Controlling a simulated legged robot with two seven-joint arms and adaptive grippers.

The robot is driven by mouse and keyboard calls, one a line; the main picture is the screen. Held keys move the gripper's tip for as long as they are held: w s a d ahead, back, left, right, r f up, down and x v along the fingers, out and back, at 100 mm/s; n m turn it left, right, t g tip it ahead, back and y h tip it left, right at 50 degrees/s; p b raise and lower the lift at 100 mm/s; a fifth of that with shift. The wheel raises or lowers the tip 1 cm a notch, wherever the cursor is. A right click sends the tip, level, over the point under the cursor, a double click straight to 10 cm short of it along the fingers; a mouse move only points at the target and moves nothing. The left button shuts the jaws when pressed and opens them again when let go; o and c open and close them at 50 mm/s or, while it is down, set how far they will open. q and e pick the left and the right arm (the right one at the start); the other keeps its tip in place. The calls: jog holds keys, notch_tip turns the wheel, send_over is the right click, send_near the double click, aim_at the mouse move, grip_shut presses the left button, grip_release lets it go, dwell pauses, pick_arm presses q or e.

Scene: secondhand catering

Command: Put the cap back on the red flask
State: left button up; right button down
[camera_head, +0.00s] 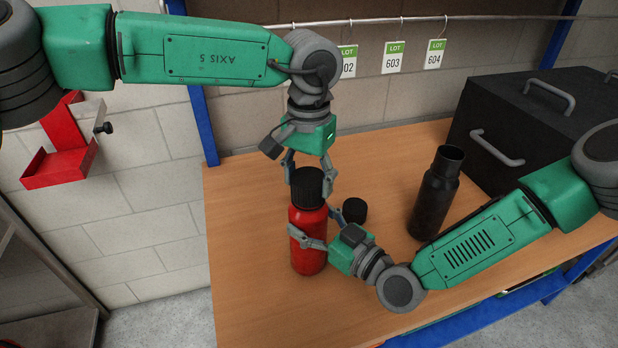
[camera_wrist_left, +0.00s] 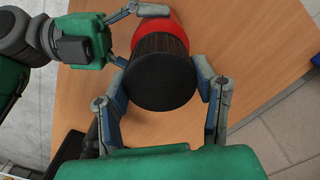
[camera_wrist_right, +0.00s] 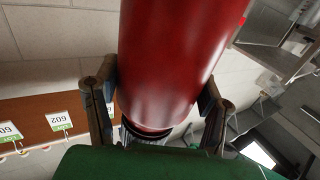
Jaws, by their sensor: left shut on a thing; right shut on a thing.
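The red flask (camera_head: 308,250) stands upright on the wooden table, and its red body fills the right wrist view (camera_wrist_right: 170,60). My right gripper (camera_head: 318,232) is shut around the flask's body. A black ribbed cap (camera_head: 307,186) is at the top of the flask. My left gripper (camera_head: 308,178) comes from above and is shut on this cap, which also shows in the left wrist view (camera_wrist_left: 160,72) against the red flask. The cap lines up with the flask's top; I cannot tell whether it is threaded on. A second black cap (camera_head: 354,210) lies on the table behind my right gripper.
A black open-necked flask (camera_head: 436,195) stands to the right on the table (camera_head: 240,230). A black case (camera_head: 520,120) with handles stands at the back right. Lot tags (camera_head: 393,57) hang from a rail behind. A red bracket (camera_head: 58,160) is on the left wall.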

pick_arm(q)
jog(key=m, duration=0.5)
jog(key=shift+w, duration=0.1)
jog(key=o, duration=1.1)
jog(key=shift+r, duration=0.15)
jog(key=shift+r, duration=2.15)
jog(key=shift+c, duration=0.3)
